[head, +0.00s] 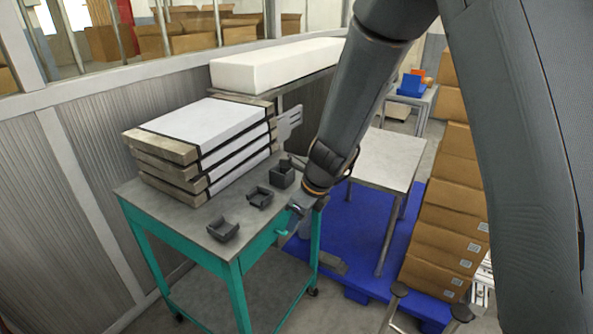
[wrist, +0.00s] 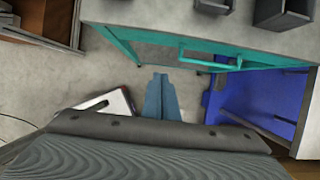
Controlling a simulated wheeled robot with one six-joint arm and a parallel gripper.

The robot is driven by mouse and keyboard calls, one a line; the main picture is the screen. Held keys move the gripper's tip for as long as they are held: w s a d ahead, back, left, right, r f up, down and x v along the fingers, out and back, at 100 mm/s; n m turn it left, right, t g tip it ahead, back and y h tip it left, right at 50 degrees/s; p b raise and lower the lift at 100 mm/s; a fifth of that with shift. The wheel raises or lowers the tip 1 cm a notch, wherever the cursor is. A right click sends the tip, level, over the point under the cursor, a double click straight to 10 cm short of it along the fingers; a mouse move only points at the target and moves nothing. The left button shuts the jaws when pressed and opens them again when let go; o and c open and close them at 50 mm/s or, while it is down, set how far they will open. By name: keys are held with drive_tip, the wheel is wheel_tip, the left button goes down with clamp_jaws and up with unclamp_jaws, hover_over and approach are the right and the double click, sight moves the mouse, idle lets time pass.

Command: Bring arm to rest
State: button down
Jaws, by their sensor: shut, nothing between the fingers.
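My arm (head: 352,95) reaches down from the top right of the head view. My gripper (head: 297,211) is at its lower end, in front of the teal cart (head: 237,285) near its right corner and drawer handle. In the wrist view my gripper (wrist: 160,80) shows as a narrow blue-grey shape pointing over the floor. It is shut and empty. The teal cart's frame and handle (wrist: 215,58) lie just beyond it there. Whether the gripper touches the cart is unclear.
A stack of flat boxes (head: 212,125) and several dark holders (head: 223,229) stand on the cart. A blue pallet (head: 345,240) with a small table (head: 385,155) is to the right, beside stacked cartons (head: 445,215). A panelled wall (head: 45,190) is left. Grey floor (wrist: 105,75) lies below the gripper.

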drive_tip(key=s+d+r+n+h, duration=0.2)
drive_tip(key=s+d+r+n, duration=0.1)
drive_tip(key=s+d+n, duration=0.5)
drive_tip(key=s+d+r+n+h+b, duration=0.1)
drive_tip(key=s+d+r+n, duration=0.2)
drive_tip(key=s+d+n, duration=0.5)
drive_tip(key=d+n, duration=0.6)
drive_tip(key=n, duration=0.1)
drive_tip(key=shift+s+r+n+g+h, duration=0.25)
drive_tip(key=shift+s+n+g+h, duration=0.15)
